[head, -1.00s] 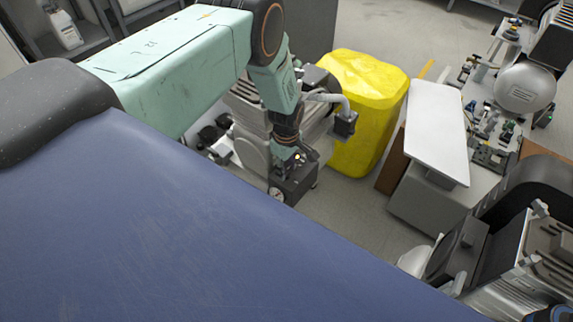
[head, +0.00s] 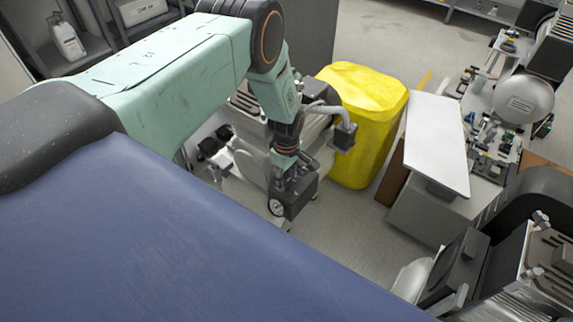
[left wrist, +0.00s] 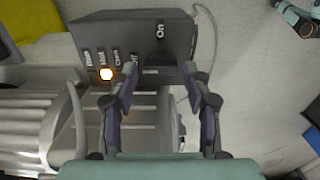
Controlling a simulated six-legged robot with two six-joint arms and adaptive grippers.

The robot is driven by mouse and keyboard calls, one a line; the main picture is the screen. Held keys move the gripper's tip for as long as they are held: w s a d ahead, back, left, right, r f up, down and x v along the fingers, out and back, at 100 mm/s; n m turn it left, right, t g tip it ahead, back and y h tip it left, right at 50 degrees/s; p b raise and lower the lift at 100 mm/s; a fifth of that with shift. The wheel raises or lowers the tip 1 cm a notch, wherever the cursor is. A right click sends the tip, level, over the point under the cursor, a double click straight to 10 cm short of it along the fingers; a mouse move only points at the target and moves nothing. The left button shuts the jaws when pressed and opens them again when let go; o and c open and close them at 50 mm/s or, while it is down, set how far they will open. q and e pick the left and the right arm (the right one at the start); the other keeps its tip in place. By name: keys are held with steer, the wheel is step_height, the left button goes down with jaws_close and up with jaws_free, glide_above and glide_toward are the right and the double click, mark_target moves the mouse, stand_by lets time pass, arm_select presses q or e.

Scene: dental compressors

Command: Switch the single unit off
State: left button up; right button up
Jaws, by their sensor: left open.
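The single unit is a compressor with a dark control box (head: 300,190) and a round gauge (head: 276,207) in the head view. In the left wrist view the control box (left wrist: 100,40) fills the upper middle. A lamp (left wrist: 106,73) glows white-orange below small labels. My left gripper (head: 287,172) is just above the box, pointing down. In the wrist view its fingers (left wrist: 160,80) are apart and empty, on either side of that area; contact is unclear.
A yellow container (head: 362,120) stands right behind the unit. More machinery (head: 490,265) is at lower right. Grey floor (head: 345,215) is free between them.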

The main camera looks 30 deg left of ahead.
mark_target(289, 179)
arm_select(q)
step_height(289, 179, up, 11)
stand_by(0.4)
stand_by(0.4)
steer(key=s+d+f+m+t, duration=0.3)
steer(key=s+d+f+m, duration=0.25)
steer(key=s+m, duration=0.55)
steer(key=s+d+m+g, duration=0.3)
steer(key=s+m, duration=0.2)
steer(key=s, duration=1.6)
steer(key=shift+s+r+m, duration=0.25)
steer(key=shift+m, duration=0.15)
